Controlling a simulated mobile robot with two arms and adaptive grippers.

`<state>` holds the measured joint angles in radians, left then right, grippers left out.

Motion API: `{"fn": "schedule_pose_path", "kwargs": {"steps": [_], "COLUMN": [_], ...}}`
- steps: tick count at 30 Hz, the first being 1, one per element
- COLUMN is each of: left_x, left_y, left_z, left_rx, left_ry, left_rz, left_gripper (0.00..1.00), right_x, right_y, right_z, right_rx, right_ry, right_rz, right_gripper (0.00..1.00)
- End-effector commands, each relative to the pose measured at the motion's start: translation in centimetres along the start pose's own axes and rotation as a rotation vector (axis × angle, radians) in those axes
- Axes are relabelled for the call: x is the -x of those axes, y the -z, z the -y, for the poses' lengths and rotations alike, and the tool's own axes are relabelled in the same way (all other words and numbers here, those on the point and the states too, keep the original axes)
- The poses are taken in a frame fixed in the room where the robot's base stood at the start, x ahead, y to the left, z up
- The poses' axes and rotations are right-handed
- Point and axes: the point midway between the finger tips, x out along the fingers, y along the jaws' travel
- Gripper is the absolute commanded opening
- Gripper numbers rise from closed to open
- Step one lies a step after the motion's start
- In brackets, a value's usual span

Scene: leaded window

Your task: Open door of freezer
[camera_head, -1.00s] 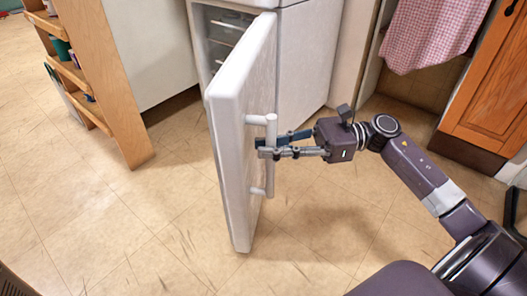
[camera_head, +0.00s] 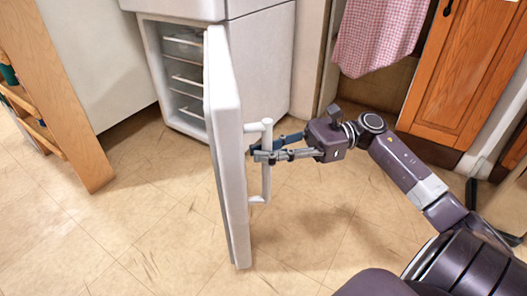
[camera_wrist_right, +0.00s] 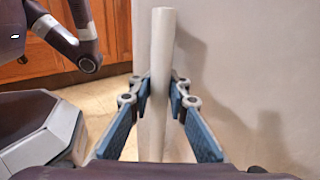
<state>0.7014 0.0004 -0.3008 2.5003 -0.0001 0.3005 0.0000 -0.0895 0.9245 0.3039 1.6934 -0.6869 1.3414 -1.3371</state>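The white freezer (camera_head: 262,60) stands at the upper middle of the head view. Its door (camera_head: 226,150) is swung wide open toward me, and the inside with wire shelves or drawers (camera_head: 183,75) shows. A white bar handle (camera_head: 267,180) stands upright on the door's outer face. My right gripper (camera_head: 262,150) is at the handle, with its fingers on both sides of the bar. In the right wrist view the handle (camera_wrist_right: 161,70) runs between the two blue-padded fingers, which look closed on it. My left gripper is not in view.
A wooden shelf unit (camera_head: 62,110) stands at the left. An orange wooden cabinet (camera_head: 462,75) and a pink checked cloth (camera_head: 378,35) are at the upper right. The tiled floor (camera_head: 150,235) left of the door is clear.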

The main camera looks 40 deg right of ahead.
Motion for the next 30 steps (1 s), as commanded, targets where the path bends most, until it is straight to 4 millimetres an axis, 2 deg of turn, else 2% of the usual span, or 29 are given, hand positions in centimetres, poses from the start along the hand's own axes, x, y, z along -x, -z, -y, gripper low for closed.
{"fn": "schedule_pose_path", "kwargs": {"steps": [1,5,13,17,30], "left_x": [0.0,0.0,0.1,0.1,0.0], "left_y": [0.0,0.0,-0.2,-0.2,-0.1], "left_z": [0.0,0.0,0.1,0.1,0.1], "left_rx": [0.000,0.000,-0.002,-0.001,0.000], "left_ry": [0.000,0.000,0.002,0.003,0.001], "left_rz": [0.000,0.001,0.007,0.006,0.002], "left_gripper": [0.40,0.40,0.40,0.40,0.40], "right_x": [0.0,0.0,0.1,0.9,9.6], "right_y": [-0.1,-0.1,0.0,0.0,0.0], "right_z": [0.1,0.1,0.1,0.1,0.1], "right_rx": [0.001,0.001,0.001,-0.001,-0.001], "right_ry": [0.003,0.002,0.002,0.003,0.006], "right_rz": [0.000,0.000,0.000,-0.001,0.000], "right_gripper": [0.18,0.32,0.32,0.32,0.32]}}
